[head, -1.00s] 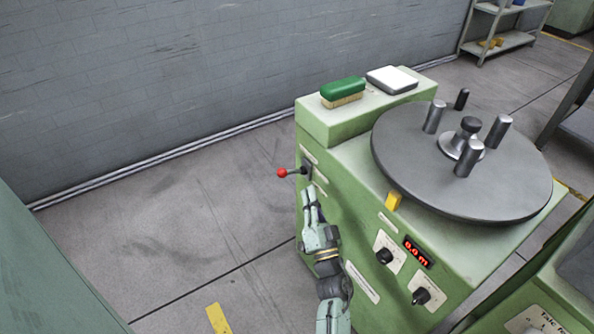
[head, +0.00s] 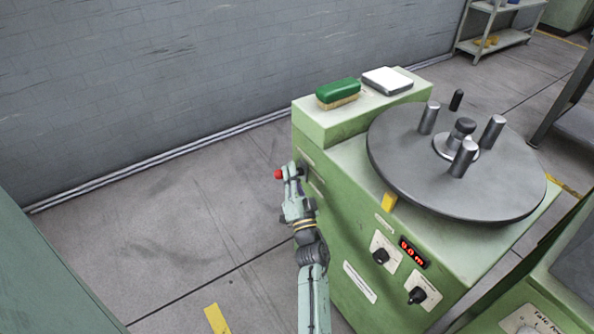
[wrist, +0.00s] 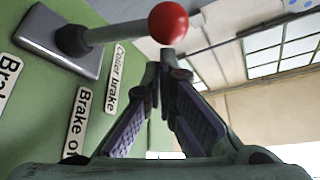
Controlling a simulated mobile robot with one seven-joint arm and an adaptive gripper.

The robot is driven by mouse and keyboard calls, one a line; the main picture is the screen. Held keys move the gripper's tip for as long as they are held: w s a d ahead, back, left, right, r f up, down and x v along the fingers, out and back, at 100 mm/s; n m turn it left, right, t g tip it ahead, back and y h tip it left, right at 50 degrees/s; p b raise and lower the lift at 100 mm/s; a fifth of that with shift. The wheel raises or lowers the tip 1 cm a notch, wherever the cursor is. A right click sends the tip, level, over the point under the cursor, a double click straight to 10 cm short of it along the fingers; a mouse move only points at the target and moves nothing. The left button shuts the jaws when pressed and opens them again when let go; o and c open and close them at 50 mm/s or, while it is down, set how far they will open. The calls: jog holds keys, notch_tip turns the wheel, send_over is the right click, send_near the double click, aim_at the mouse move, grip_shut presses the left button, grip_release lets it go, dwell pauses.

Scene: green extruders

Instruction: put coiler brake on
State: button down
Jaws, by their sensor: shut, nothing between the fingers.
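The coiler brake lever has a red ball knob (head: 279,174) and sticks out from the left side of the green coiler cabinet (head: 345,215). In the wrist view the red ball (wrist: 168,22) sits on a dark rod (wrist: 115,32) from a grey plate (wrist: 58,42). A label reading "Coiler brake" (wrist: 115,79) is beside it. My gripper (head: 288,174) is upright beside the lever, close to the ball. In the wrist view its fingers (wrist: 161,68) are shut and empty, tips just below the ball; I cannot tell if they touch it.
A "Brake o…" label (wrist: 77,124) is partly cut off by my gripper; another is cut at the edge. A round turntable (head: 400,172) with pegs tops the cabinet. A green brush (head: 338,92) and white box (head: 387,80) lie on its ledge.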

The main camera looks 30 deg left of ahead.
jog(key=shift+s+a+f+n+g+y+b, duration=0.1)
jog(key=shift+s+f+n+g+y+b, duration=0.15)
jog(key=shift+n, duration=0.35)
jog(key=shift+s+a+f+n+g+y+b, duration=0.15)
jog(key=shift+f+n+y+b, duration=0.15)
jog(key=shift+n, duration=0.3)
jog(key=shift+s+a+f+n+g+y+b, duration=0.15)
jog(key=shift+f+n+g+y+b, duration=0.85)
jog(key=shift+n, duration=1.15)
jog(key=shift+s+f+n+g+y+b, duration=0.25)
jog(key=shift+f+n+g+y+b, duration=0.3)
jog(key=shift+n+g+b, duration=0.95)
jog(key=shift+s+a+f+n+g+y+b, duration=0.15)
jog(key=shift+f+n+g+y+b, duration=0.75)
jog(key=shift+n, duration=1.95)
jog(key=shift+d+g+h+p, duration=0.1)
jog(key=shift+g+h+p, duration=0.2)
jog(key=shift+g, duration=0.2)
